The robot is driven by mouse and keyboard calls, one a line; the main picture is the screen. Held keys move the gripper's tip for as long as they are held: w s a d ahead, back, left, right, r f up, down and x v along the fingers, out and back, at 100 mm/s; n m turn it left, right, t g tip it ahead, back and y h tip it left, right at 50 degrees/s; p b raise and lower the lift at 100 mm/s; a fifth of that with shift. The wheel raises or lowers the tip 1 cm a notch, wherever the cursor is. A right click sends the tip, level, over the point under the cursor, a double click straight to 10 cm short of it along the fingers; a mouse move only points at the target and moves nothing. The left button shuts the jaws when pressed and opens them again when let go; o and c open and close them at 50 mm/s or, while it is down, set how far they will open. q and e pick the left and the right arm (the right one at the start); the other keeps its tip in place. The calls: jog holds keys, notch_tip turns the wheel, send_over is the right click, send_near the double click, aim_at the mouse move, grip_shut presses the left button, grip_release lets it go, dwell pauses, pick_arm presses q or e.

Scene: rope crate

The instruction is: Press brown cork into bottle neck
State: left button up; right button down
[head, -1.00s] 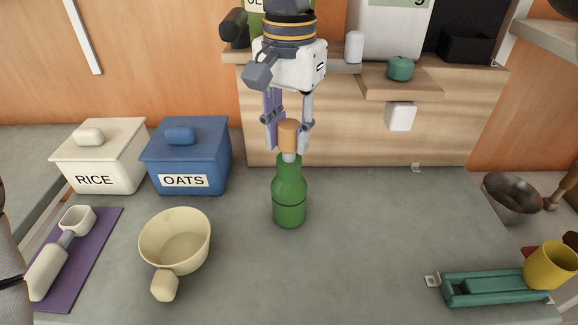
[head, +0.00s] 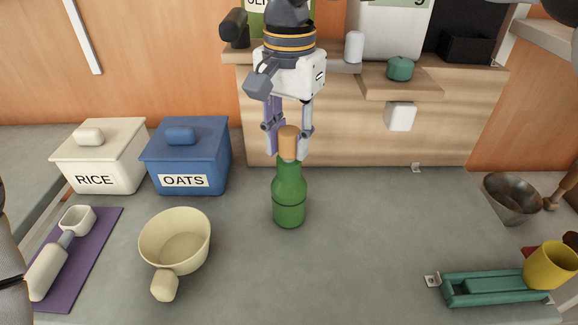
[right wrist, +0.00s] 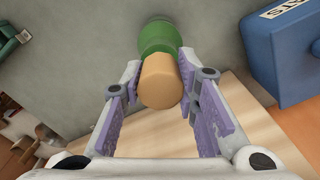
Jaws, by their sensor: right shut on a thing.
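The green bottle (head: 289,197) stands upright on the grey counter. The brown cork (head: 288,142) is at the bottle's mouth in line with the neck; how far it sits inside cannot be told. My right gripper (head: 288,152) comes down from above and behind and is shut on the cork, with a finger on each side. In the right wrist view the cork (right wrist: 161,80) is between the purple-padded fingers (right wrist: 160,97), with the bottle (right wrist: 160,38) beyond it and its neck hidden. My left gripper is not in view.
A rice box (head: 98,160) and a blue oats box (head: 186,160) stand left of the bottle. A cream cup (head: 175,245) stands front left, and a purple mat (head: 92,255) lies further left. A green tray (head: 490,290) and yellow cup (head: 550,266) are front right. A wooden shelf stands behind.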

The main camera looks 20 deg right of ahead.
aim_at(289, 131)
jog(key=shift+f, duration=0.45)
dwell(0.6)
jog(key=c, duration=1.2)
grip_release()
jog(key=shift+o, duration=0.2)
jog(key=shift+r, duration=0.1)
notch_tip(289, 131, up, 12)
jog(key=shift+f, duration=0.1)
